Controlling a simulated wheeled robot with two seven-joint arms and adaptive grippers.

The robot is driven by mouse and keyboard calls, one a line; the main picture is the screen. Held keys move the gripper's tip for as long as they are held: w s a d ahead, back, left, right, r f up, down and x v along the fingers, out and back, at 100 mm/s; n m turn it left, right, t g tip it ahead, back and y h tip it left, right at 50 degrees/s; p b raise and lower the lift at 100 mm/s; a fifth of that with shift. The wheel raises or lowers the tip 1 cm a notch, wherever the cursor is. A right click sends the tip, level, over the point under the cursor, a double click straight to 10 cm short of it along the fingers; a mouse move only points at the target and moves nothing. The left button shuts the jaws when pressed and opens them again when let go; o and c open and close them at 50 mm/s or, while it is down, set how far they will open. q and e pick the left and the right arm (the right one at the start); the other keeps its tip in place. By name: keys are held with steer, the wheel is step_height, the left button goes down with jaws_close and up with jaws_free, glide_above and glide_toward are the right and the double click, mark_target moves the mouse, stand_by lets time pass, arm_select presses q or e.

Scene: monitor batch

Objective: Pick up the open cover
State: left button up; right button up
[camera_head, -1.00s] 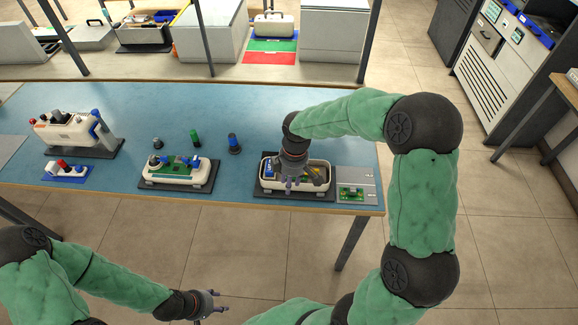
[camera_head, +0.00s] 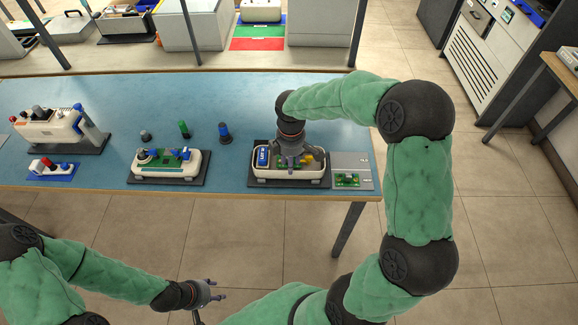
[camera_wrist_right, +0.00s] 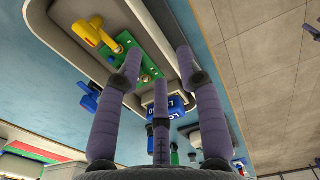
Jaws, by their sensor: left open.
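My right gripper (camera_head: 290,156) hangs over a white open housing (camera_head: 290,176) on a dark base at the table's right. In the right wrist view, its fingers (camera_wrist_right: 160,75) are spread, with nothing clearly held. Below them the housing (camera_wrist_right: 90,55) shows a green board (camera_wrist_right: 148,66) with a yellow part (camera_wrist_right: 97,34) and a blue block (camera_wrist_right: 166,108); whether the fingers touch these I cannot tell. I cannot tell which piece is the open cover. My left gripper (camera_head: 215,290) is open and empty, low in front of the table.
A second white housing (camera_head: 165,175) with a green board stands mid-table. A white unit (camera_head: 48,128) stands at the left, behind a blue mat (camera_head: 38,173). Small green (camera_head: 184,128) and blue (camera_head: 224,131) parts stand behind. A grey plate (camera_head: 362,160) lies at the right.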

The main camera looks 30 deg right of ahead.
mark_target(288, 175)
steer(key=f, duration=0.1)
steer(key=f+b, duration=0.1)
steer(key=f, duration=0.2)
steer(key=shift+w+a, duration=0.2)
steer(key=shift+a, duration=0.1)
jaws_close()
steer(key=shift+r, duration=0.1)
